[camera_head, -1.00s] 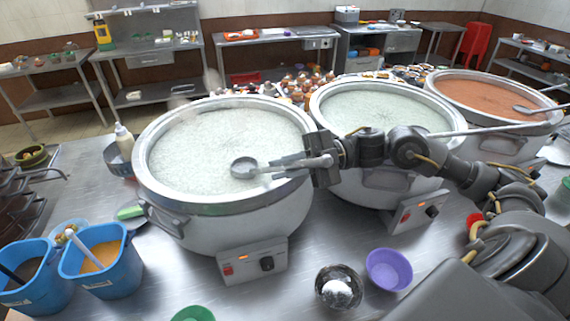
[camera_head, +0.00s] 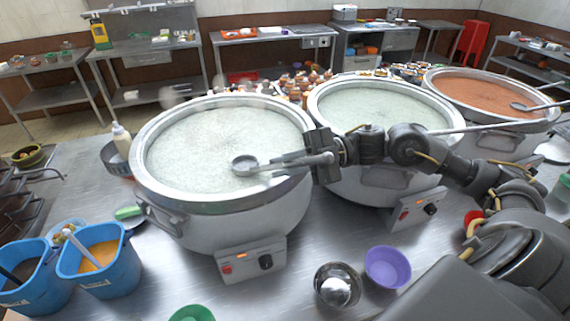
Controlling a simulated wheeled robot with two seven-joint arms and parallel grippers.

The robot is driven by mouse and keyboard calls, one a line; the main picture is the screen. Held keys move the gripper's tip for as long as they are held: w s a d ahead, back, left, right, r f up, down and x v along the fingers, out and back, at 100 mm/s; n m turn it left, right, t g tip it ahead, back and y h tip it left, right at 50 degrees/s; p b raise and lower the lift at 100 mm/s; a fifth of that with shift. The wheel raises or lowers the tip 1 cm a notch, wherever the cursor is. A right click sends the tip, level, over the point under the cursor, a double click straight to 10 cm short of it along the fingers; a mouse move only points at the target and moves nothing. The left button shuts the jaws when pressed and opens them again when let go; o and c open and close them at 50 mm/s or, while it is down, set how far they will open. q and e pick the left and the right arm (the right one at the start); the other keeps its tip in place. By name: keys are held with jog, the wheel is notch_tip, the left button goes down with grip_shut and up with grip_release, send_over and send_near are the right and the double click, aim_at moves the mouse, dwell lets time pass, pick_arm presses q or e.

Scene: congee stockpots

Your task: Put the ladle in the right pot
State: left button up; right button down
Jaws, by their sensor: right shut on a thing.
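A grey metal ladle (camera_head: 246,164) is held level, its bowl over the white congee of the left pot (camera_head: 290,201). My right gripper (camera_head: 298,160) is shut on the ladle's handle, above the left pot's right rim. The middle pot (camera_head: 386,178) holds white congee and stands behind my right arm. The right pot (camera_head: 505,143) holds orange-red congee, with a ladle (camera_head: 526,107) resting at its right side. A long handle lies across between the middle and right pots. My left gripper is not in view.
A metal bowl (camera_head: 338,287) and a purple bowl (camera_head: 388,267) stand in front of the pots. Two blue buckets (camera_head: 98,268) stand at the lower left. Many small jars crowd behind the pots.

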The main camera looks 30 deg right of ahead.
jog(key=shift+f+b, duration=0.3)
jog(key=shift+f, duration=0.1)
jog(key=c, duration=1.3)
grip_release()
jog(key=shift+c, duration=0.2)
jog(key=shift+d, duration=0.1)
jog(key=shift+d+f, duration=0.1)
jog(key=shift+d, duration=0.2)
jog(key=b+v, duration=0.3)
jog(key=v, duration=0.7)
jog(key=shift+r, duration=0.2)
jog(key=shift+s, duration=0.15)
